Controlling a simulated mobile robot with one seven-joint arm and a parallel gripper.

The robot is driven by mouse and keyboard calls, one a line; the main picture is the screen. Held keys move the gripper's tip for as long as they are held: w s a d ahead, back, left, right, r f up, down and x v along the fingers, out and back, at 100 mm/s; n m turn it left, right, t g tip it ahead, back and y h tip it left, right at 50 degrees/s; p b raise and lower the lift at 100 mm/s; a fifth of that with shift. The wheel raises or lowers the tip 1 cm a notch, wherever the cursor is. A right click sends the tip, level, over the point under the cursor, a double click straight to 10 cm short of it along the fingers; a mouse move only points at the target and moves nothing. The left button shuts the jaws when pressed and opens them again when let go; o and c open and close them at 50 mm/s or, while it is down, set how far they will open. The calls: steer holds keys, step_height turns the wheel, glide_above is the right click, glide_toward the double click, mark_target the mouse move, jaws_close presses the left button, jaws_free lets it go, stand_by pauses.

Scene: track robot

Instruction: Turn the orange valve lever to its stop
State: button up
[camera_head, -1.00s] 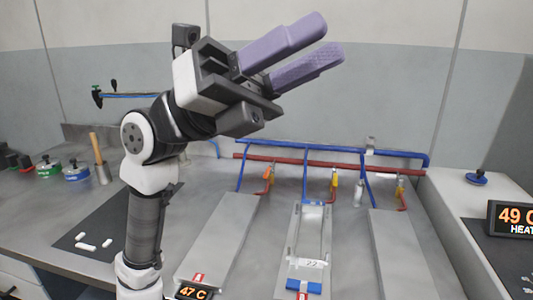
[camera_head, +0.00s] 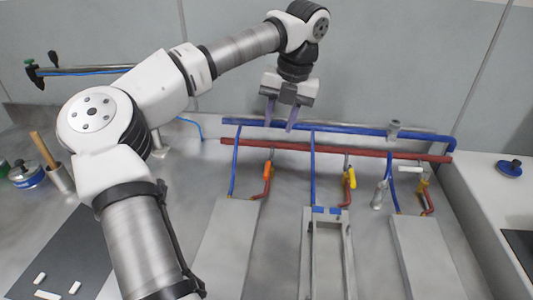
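The orange valve lever (camera_head: 268,170) hangs from the left valve below the red pipe, above the head of the left grey plate. It points down, slightly tilted. My gripper (camera_head: 281,115) points downward with its purple fingers apart and nothing between them. It shows just above the blue pipe in the picture, above and a little right of the orange lever, clear of it. How far it is from the lever in depth is hard to tell.
A blue pipe (camera_head: 330,130) and a red pipe (camera_head: 320,150) run along the wall. A yellow lever (camera_head: 350,178) and a pale lever (camera_head: 411,168) sit to the right. Grey plates (camera_head: 228,245) lie below. A wooden-handled tool (camera_head: 43,150) stands at left.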

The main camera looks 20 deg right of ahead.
mark_target(268, 168)
steer(key=p+x, duration=0.2)
steer(key=x, duration=1.1)
steer(key=shift+s+d, duration=0.1)
steer(key=shift+d, duration=0.05)
jaws_close()
